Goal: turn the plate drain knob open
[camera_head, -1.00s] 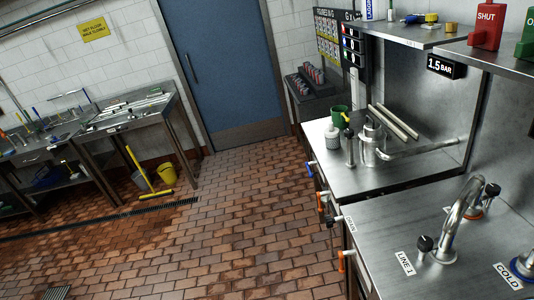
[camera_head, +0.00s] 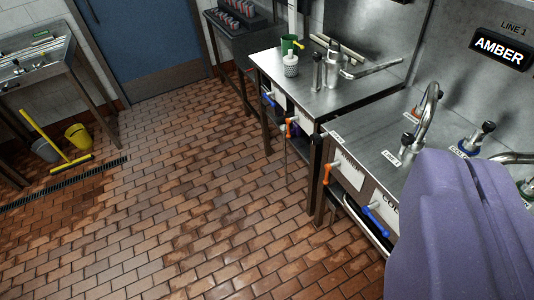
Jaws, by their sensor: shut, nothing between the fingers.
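No fingers of my gripper show; a large purple part of my own arm fills the lower right and covers part of the near counter. I cannot tell which knob is the plate drain knob, as no readable label names it. On the front of the near counter (camera_head: 372,126) are an orange handle (camera_head: 326,173) and a blue handle (camera_head: 370,211), beside white labels too small or cut off to read. On the farther counter's front are a blue handle (camera_head: 269,101) and an orange handle (camera_head: 290,123). Nothing of mine visibly touches these handles.
A curved tap (camera_head: 431,105) and black-topped knobs stand on the near counter. A screen (camera_head: 502,48) reads AMBER. A yellow bucket (camera_head: 78,136) and broom stand at left. The brick floor (camera_head: 190,200) is mostly clear.

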